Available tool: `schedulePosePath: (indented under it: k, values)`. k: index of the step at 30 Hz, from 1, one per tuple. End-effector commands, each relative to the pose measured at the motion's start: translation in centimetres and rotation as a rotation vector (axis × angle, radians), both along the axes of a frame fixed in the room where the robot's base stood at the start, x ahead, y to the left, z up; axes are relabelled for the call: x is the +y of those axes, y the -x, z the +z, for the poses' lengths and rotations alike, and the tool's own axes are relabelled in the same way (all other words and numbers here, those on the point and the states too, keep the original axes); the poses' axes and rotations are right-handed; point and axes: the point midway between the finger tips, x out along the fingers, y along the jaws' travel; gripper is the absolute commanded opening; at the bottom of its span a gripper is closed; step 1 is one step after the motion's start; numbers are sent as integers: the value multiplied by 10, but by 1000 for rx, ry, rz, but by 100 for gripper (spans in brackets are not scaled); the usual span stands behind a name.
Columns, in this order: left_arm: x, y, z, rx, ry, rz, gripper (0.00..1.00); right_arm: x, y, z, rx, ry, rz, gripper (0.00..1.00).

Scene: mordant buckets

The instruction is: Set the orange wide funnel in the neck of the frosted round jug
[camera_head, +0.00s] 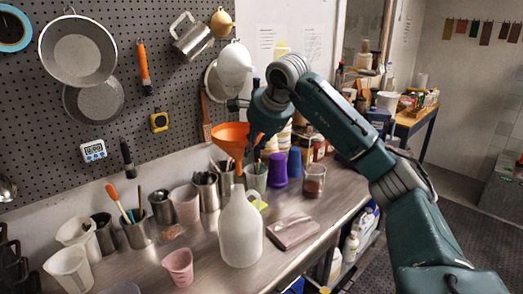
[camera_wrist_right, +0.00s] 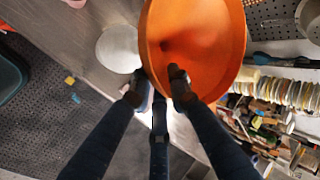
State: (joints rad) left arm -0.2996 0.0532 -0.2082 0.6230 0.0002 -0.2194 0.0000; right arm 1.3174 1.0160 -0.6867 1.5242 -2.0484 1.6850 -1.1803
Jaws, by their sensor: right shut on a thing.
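The orange wide funnel (camera_head: 230,138) is upright above the counter, its mouth facing up. Its spout points down just over the frosted round jug (camera_head: 240,235), which stands upright on the counter. I cannot tell whether the spout tip is in the jug's neck or above or behind it. My right gripper (camera_head: 252,138) is shut on the funnel's rim. In the right wrist view the gripper (camera_wrist_right: 158,86) has one finger inside the orange funnel (camera_wrist_right: 200,35) and one outside. A pale round shape beside the funnel there may be the jug. My left gripper is not in view.
Metal cups with tools (camera_head: 163,207), purple cups (camera_head: 278,170) and a glass jar (camera_head: 314,180) stand behind. A pegboard (camera_head: 140,40) with hanging tools backs the counter. Bare counter shows around the jug.

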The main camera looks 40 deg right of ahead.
Motion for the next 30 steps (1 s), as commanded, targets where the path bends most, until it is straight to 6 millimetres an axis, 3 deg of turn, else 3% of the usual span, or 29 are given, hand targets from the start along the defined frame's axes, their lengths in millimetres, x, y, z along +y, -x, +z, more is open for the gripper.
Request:
schedulePosePath:
  k: [6, 11, 18, 24, 30]
  values:
    - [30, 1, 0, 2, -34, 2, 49, 2, 0, 2, -1, 1, 24, 0]
    - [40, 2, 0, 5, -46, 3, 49, 1, 0, 2, 0, 1, 21, 0]
    - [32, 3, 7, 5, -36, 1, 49, 1, 0, 4, 0, 3, 22, 0]
    - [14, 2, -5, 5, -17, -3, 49, 1, 0, -14, 0, 1, 21, 0]
    - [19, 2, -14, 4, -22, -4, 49, 1, 0, -30, 0, 2, 21, 0]
